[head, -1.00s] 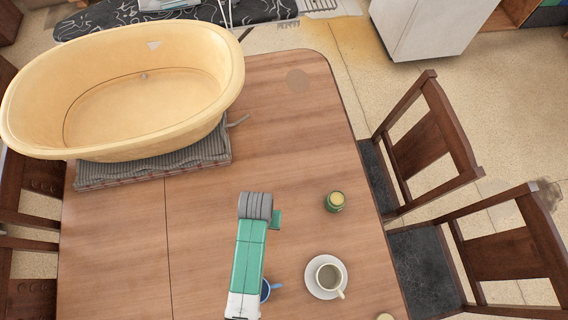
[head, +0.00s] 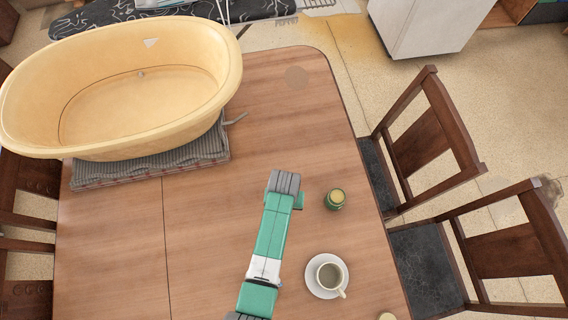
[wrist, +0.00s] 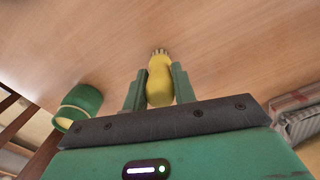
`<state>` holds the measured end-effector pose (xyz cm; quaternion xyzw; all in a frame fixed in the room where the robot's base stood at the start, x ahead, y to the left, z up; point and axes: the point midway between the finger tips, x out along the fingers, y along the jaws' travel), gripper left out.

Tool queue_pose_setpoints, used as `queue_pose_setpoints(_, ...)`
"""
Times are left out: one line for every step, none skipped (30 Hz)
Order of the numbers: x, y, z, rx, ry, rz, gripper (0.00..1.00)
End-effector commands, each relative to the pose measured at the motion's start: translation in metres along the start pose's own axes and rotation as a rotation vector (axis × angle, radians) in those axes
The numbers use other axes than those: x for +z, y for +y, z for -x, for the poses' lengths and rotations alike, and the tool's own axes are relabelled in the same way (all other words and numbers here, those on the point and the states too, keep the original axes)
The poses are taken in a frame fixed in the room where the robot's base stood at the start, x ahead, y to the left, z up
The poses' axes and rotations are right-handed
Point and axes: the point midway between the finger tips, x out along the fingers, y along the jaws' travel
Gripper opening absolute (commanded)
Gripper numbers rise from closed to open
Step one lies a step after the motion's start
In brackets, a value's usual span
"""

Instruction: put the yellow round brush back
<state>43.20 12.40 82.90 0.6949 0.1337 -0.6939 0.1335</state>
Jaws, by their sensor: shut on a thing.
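In the wrist view my gripper (wrist: 158,90) is shut on the yellow round brush (wrist: 160,80), with one green finger on each side. The brush's pale bristled end points away from the gripper over the wooden table. In the head view the brush and fingertips are hidden behind my arm. A green jar with a yellowish top (head: 335,199) stands on the table just right of my arm's end. A green jar also shows at the left of the wrist view (wrist: 82,103), apart from the brush.
A white cup (head: 329,276) on a saucer (head: 340,294) stands near the right table edge. Another yellowish round top (head: 387,317) shows at the bottom edge. A large yellow tub (head: 130,105) rests on grey folded cloth (head: 90,174) at back left. The table's middle is clear.

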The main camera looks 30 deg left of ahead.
Motion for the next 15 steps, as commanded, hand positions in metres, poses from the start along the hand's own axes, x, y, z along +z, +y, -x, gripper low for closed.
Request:
queue_pose_setpoints(0.0001, -0.0001, -0.0009, 0.0, 0.0, 0.0, 0.04)
queue_pose_setpoints(0.0001, -0.0001, -0.002, 0.0, 0.0, 0.0, 0.04)
queue_pose_setpoints(0.0002, -0.0001, -0.0037, 0.0, -0.001, 0.0, 0.04)
queue_pose_setpoints(0.0003, -0.0001, -0.0037, 0.0, -0.001, 0.0, 0.28)
queue_pose_setpoints(0.0002, -0.0001, -0.0029, 0.0, -0.001, 0.0, 0.34)
queue_pose_setpoints(0.0003, -0.0001, -0.0028, 0.0, -0.001, 0.0, 0.42)
queue_pose_setpoints(0.0003, -0.0001, -0.0028, 0.0, -0.001, 0.0, 0.48)
queue_pose_setpoints(0.0003, -0.0002, -0.0027, 0.0, -0.001, 0.0, 0.48)
queue_pose_setpoints(0.0003, -0.0001, -0.0027, 0.0, 0.0, 0.0, 0.48)
queue_pose_setpoints(0.0003, -0.0002, -0.0027, 0.0, -0.001, 0.0, 0.48)
queue_pose_setpoints(0.0003, -0.0002, -0.0027, 0.0, 0.0, 0.0, 0.48)
queue_pose_setpoints(0.0003, -0.0002, -0.0027, 0.0, -0.001, 0.0, 0.48)
queue_pose_setpoints(0.0003, -0.0002, -0.0027, 0.0, 0.0, 0.0, 0.48)
queue_pose_setpoints(0.0003, -0.0002, -0.0026, 0.0, 0.0, 0.0, 0.48)
queue_pose_setpoints(0.0002, -0.0002, -0.0014, 0.0, 0.0, 0.0, 0.48)
